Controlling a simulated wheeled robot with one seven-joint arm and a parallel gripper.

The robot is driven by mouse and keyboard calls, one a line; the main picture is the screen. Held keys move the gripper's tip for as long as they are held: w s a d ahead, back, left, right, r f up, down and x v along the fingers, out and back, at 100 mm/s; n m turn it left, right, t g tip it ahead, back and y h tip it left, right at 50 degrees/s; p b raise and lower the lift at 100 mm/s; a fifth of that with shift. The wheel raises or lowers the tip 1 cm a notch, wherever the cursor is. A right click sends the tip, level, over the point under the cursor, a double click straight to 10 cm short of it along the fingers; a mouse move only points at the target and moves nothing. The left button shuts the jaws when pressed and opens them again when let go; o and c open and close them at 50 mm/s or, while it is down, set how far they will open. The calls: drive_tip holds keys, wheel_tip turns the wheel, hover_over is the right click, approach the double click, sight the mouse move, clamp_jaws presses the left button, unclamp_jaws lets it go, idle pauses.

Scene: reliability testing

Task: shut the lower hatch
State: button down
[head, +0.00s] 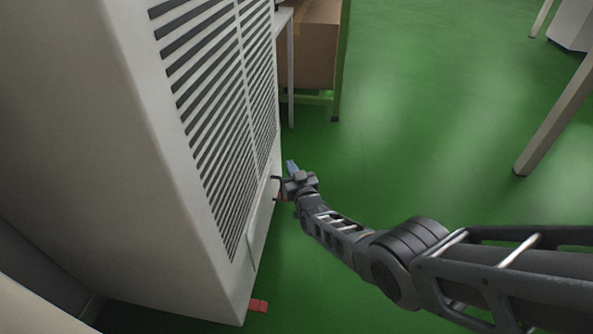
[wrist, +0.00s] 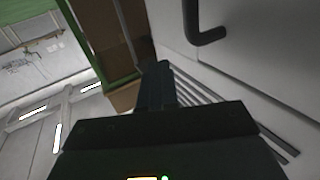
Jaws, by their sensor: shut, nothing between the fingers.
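The lower hatch (head: 265,212) is a pale panel low on the tall cabinet's vented face, below the slats. It looks nearly flush, with a dark line along its near edge; I cannot tell whether it is fully closed. Its dark bar handle (head: 275,179) sticks out, and also shows at the top of the wrist view (wrist: 207,37). My gripper (head: 291,167) is right beside the handle, on its outer side. In the wrist view my fingers (wrist: 155,75) are together and empty, left of and apart from the handle. Contact with the hatch is not clear.
The white cabinet (head: 95,130) fills the left, with slatted vents (head: 215,115) above the hatch. A red foot (head: 258,305) sticks out at its base. A cardboard box (head: 316,45) stands on a rack behind. Green floor on the right is clear up to a table leg (head: 555,115).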

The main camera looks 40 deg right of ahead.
drive_tip(key=shift+w+a, duration=0.15)
drive_tip(key=shift+w, duration=0.1)
idle(0.5)
drive_tip(key=p+v, duration=0.5)
drive_tip(key=v, duration=0.3)
